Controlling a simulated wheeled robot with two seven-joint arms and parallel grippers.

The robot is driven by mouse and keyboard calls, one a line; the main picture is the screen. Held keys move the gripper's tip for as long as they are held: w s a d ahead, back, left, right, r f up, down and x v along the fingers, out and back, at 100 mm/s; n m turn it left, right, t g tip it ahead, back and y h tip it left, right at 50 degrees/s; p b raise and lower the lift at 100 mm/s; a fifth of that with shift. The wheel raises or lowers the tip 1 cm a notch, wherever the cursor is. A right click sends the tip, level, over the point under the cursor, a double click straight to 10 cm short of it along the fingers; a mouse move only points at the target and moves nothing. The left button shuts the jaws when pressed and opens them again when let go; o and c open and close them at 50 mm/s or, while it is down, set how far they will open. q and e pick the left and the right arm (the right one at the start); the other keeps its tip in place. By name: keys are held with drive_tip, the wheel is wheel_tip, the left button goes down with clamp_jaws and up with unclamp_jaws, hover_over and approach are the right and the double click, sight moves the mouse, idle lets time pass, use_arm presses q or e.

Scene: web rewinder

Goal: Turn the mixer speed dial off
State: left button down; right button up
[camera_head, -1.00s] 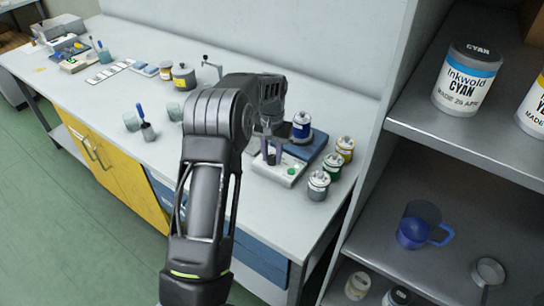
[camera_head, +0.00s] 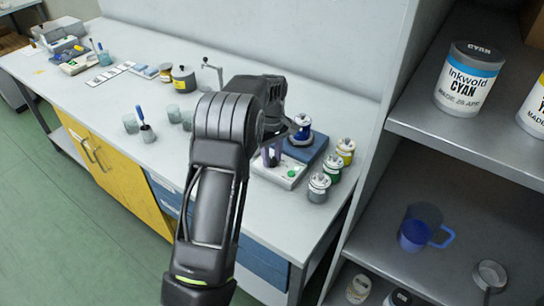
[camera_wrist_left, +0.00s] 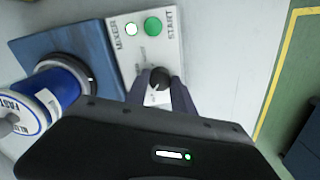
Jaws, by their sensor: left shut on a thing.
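The mixer's white control panel (camera_wrist_left: 148,48) is in the left wrist view, with a round green START button (camera_wrist_left: 153,26), a white lamp and the word MIXER. A black dial (camera_wrist_left: 159,76) sits below the button. My left gripper (camera_wrist_left: 158,90) has its two dark fingers on either side of the dial and is shut on it. The dial's pointer and part of its lettering are hidden or too small to read. In the head view the panel (camera_head: 289,178) shows at the worktop's right, and my left gripper (camera_head: 271,158) reaches down over it, partly hidden by my wrist.
A blue ink can (camera_head: 301,131) stands on the mixer's blue base (camera_head: 309,151). Several small cans, including a green-banded one (camera_head: 333,167), stand right of the panel. A grey shelf unit (camera_head: 455,135) rises at the right.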

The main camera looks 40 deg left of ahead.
sight(272, 160)
use_arm(q)
drive_tip(key=shift+n, duration=2.3)
drive_tip(key=c, duration=1.1)
unclamp_jaws()
drive_tip(key=shift+r, duration=0.15)
wheel_tip(272, 160, up, 8)
drive_tip(key=shift+f+b, duration=0.2)
drive_tip(key=shift+b, duration=0.15)
drive_tip(key=shift+f, duration=0.1)
